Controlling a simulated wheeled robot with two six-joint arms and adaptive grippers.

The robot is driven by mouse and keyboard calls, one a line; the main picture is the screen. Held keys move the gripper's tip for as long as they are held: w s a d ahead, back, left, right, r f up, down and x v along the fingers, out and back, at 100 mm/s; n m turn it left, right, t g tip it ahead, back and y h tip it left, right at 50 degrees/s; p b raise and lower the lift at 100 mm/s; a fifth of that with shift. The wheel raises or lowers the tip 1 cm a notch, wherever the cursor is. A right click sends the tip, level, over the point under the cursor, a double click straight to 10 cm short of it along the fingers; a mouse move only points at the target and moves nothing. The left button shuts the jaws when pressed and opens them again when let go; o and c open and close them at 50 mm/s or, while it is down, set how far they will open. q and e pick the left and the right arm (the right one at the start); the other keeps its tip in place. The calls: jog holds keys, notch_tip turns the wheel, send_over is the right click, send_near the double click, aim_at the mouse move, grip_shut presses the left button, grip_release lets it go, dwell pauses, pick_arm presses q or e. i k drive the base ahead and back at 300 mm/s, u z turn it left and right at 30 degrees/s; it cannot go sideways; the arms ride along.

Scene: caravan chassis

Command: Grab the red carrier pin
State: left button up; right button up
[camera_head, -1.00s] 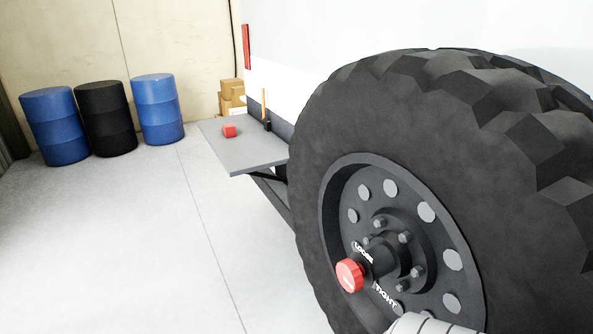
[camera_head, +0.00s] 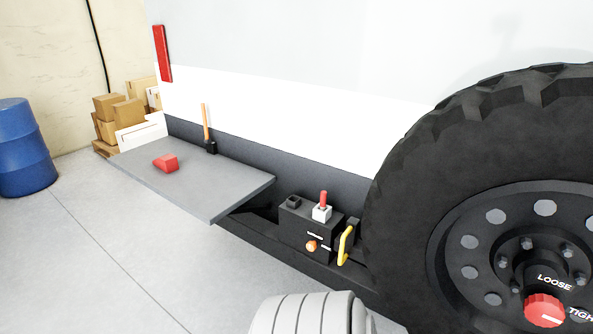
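A small red pin (camera_head: 323,199) stands upright in a white block on top of a black box (camera_head: 296,226) low on the vehicle's side; it looks like the red carrier pin, though I see no label naming it. A red block-like piece (camera_head: 166,162) lies on the grey shelf (camera_head: 225,190) to the left. A red knob (camera_head: 544,310) sits at the wheel hub, by the words LOOSE and TIGHT. Neither gripper shows in the head view; only a white ribbed part of mine is at the bottom edge.
The big black tyre (camera_head: 420,170) fills the right side. A yellow handle (camera_head: 346,245) and an orange knob (camera_head: 311,246) are by the black box. Cardboard boxes (camera_head: 128,112) and a blue barrel (camera_head: 22,150) are at the left. The floor between is clear.

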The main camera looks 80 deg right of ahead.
aim_at(324, 198)
jog(key=z, duration=3)
jog(key=k, duration=0.35)
jog(key=u, duration=1.5)
jog(key=i, duration=2.2)
jog(key=z, duration=1.1)
jog(key=i, duration=0.65)
jog(key=z, duration=0.6)
